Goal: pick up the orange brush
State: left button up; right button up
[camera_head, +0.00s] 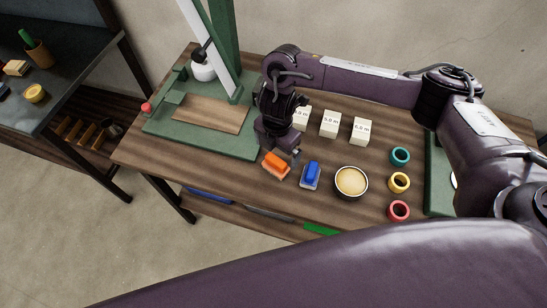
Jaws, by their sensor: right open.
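The orange brush (275,164) lies on the wooden table (330,217) near its front edge, left of a blue brush (311,173). My right gripper (284,155) points down, just behind and above the orange brush. It is open, and I see nothing held in it. Whether a finger touches the brush cannot be told from this angle. The arm and gripper hide part of the table behind the brush. My left gripper is out of the picture.
A bowl (351,182) stands right of the blue brush. Several labelled white blocks (330,124) sit behind. A green stand with a wooden board (210,114) is on the left.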

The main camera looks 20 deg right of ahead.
aim_at(276, 159)
jog(key=f, duration=0.3)
jog(key=f+b, duration=0.1)
jog(key=f, duration=0.2)
jog(key=shift+s+a+f+b, duration=0.1)
jog(key=shift+s+f+b, duration=0.1)
jog(key=shift+b, duration=0.1)
jog(key=shift+f, duration=0.55)
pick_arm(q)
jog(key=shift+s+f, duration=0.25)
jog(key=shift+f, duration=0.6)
pick_arm(e)
jog(key=shift+c, duration=0.5)
jog(key=c, duration=1.1)
jog(key=r+p, duration=0.1)
jog(key=r, duration=0.2)
jog(key=r+p, duration=0.1)
jog(key=r, duration=0.3)
jog(key=r+p, duration=0.2)
jog(key=r, duration=0.2)
jog(key=shift+w+r, duration=0.2)
jog(key=shift+w, duration=0.05)
pick_arm(q)
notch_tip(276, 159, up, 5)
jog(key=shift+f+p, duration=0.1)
jog(key=shift+p, duration=0.35)
pick_arm(e)
notch_tip(276, 159, up, 9)
jog(key=shift+s+f, duration=0.15)
jog(key=shift+s, duration=0.05)
